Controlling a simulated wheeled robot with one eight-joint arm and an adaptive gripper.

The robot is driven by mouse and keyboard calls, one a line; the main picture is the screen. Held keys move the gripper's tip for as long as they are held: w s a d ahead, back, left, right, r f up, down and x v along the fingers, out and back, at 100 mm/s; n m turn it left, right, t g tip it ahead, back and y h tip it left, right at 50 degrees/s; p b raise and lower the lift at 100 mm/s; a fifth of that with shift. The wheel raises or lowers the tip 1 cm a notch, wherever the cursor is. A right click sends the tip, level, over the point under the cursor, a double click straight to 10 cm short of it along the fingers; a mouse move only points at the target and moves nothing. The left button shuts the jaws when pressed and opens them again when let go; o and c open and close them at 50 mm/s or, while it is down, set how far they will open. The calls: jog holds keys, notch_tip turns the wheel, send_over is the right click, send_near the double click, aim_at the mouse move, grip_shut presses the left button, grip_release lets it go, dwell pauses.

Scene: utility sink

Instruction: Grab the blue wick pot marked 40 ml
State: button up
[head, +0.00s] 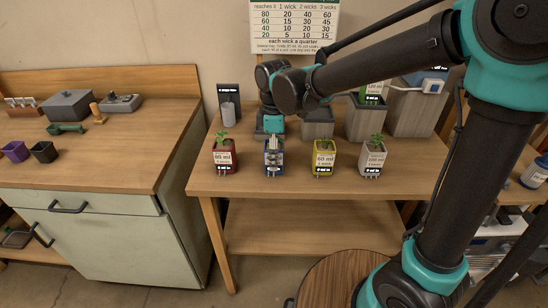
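The blue wick pot (266,170) stands on the wooden table in the row of small pots, between the red pot (223,158) and the yellow pot (323,160). My gripper (274,152) points down from the teal wrist, in line with the blue pot, and covers much of it, including its label. I cannot tell whether the fingers touch the pot or whether they are open or shut. The yellow pot's label seems to read 60 ml. A white pot (372,160) stands to its right.
Grey planters (365,123) stand behind the row on the right. A dark stand with a pale cylinder (228,112) is at the back left. A wick chart (295,25) hangs on the wall. The table's front strip is clear. A side bench (120,150) is left.

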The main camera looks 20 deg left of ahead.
jog(key=c, duration=1.4)
